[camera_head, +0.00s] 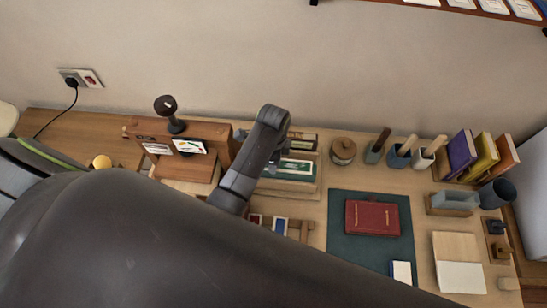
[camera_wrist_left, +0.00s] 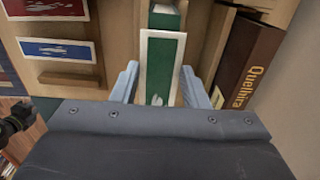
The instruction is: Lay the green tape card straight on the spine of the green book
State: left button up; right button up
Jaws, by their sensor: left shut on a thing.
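In the left wrist view, the green tape card (camera_wrist_left: 158,72), green with a white border, is between the two fingers of my left gripper (camera_wrist_left: 160,84), which is shut on it. The green book (camera_wrist_left: 164,20) shows just past the card's far end, lined up closely with it. The card covers part of the book; I cannot tell whether they touch. In the head view, my left gripper (camera_head: 274,162) is at the wooden book holder, partly hidden by its own wrist, with green and white surfaces (camera_head: 292,168) beside it. My right gripper is not in view.
A brown book (camera_wrist_left: 258,62) stands close to the right of the green one. Red (camera_wrist_left: 45,8) and blue (camera_wrist_left: 56,50) cards lie to the left. A red book (camera_head: 372,217) lies on a dark green mat (camera_head: 340,240). My dark arm hides much of the front.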

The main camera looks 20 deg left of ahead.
pick_arm(q)
jog(key=shift+f, duration=0.15)
jog(key=o, duration=1)
jog(key=shift+r+p, duration=0.55)
jog(key=shift+r, duration=3)
